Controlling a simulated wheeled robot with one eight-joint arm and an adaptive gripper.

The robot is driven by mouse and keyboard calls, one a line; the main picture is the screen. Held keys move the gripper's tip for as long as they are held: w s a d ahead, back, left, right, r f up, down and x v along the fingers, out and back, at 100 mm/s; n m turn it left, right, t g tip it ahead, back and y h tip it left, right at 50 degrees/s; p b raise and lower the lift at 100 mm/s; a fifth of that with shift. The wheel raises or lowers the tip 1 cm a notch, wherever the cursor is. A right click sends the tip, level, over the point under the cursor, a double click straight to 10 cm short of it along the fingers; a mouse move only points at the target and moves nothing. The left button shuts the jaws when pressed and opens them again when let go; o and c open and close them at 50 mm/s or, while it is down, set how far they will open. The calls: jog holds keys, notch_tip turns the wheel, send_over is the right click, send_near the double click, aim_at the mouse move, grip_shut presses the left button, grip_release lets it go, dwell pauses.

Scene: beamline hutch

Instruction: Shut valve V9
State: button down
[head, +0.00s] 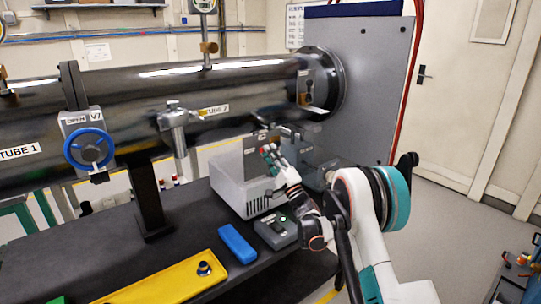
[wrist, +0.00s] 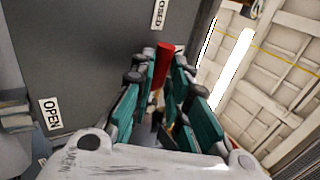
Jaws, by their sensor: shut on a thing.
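In the wrist view a red lever handle (wrist: 165,52) stands between the two teal fingers of my gripper (wrist: 161,75), which is shut on it. Behind it is a dark grey panel with an OPEN label (wrist: 50,113) at the left and a CLOSED label (wrist: 159,14), partly cut off, at the top. The lever's end lies just below the CLOSED label. In the head view my gripper (head: 273,158) is at the grey unit beneath the big tube. The lever is hard to make out there, and no V9 tag is readable.
Valve V7 with a blue handwheel (head: 88,148) is at the left on the long dark tube (head: 130,95). A white instrument box (head: 228,185), a blue case (head: 237,244), a grey device (head: 277,230) and a yellow tray (head: 165,282) are on the dark bench.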

jog(key=c, duration=1.8)
grip_release()
jog(key=shift+d, duration=0.1)
jog(key=v, duration=1.2)
jog(key=shift+r, duration=0.15)
